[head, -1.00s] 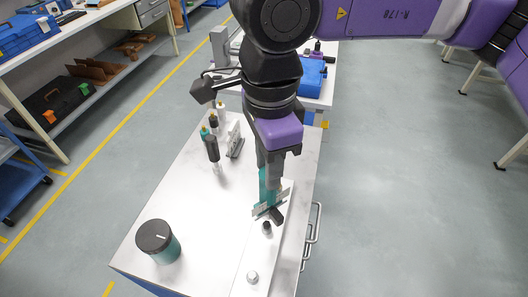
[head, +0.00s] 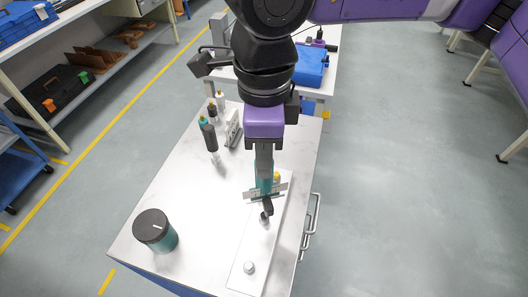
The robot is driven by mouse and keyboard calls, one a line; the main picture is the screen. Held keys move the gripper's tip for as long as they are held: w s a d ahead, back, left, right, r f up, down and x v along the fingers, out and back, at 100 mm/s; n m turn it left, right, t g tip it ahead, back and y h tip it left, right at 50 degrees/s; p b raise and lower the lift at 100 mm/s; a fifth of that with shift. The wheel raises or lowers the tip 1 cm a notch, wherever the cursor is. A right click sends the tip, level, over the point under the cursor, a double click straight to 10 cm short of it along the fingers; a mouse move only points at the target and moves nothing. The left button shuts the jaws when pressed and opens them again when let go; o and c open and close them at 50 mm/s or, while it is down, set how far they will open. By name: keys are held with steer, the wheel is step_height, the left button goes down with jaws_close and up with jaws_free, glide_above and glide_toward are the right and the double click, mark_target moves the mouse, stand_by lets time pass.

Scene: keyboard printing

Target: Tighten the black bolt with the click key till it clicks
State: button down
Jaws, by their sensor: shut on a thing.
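My gripper (head: 264,186) is shut on a teal tool, which I take to be the click key (head: 265,189), and points down over a pale plate (head: 240,278). The key's black head (head: 267,206) is at the black bolt (head: 264,217) on the plate. The two overlap in this view, and I cannot tell whether the head is seated on the bolt. A grey flat piece (head: 279,189) crosses at the fingertips. A silver bolt (head: 249,267) stands nearer the plate's front end. A small yellow part (head: 277,176) shows just behind the gripper.
The white table (head: 185,195) holds a teal jar with a black lid (head: 155,230) at the front left. Several bottle-like tools (head: 209,137) and a grey stand (head: 233,129) are at the back left. A blue case (head: 311,67) lies on the table behind. The table's middle left is clear.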

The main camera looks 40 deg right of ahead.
steer(key=shift+f, duration=0.15)
step_height(320, 180, down, 5)
steer(key=b, duration=0.6)
steer(key=shift+b, duration=1.1)
stand_by(0.4)
steer(key=shift+f+b, duration=0.25)
steer(key=shift+b, duration=0.85)
stand_by(0.4)
steer(key=shift+f, duration=0.15)
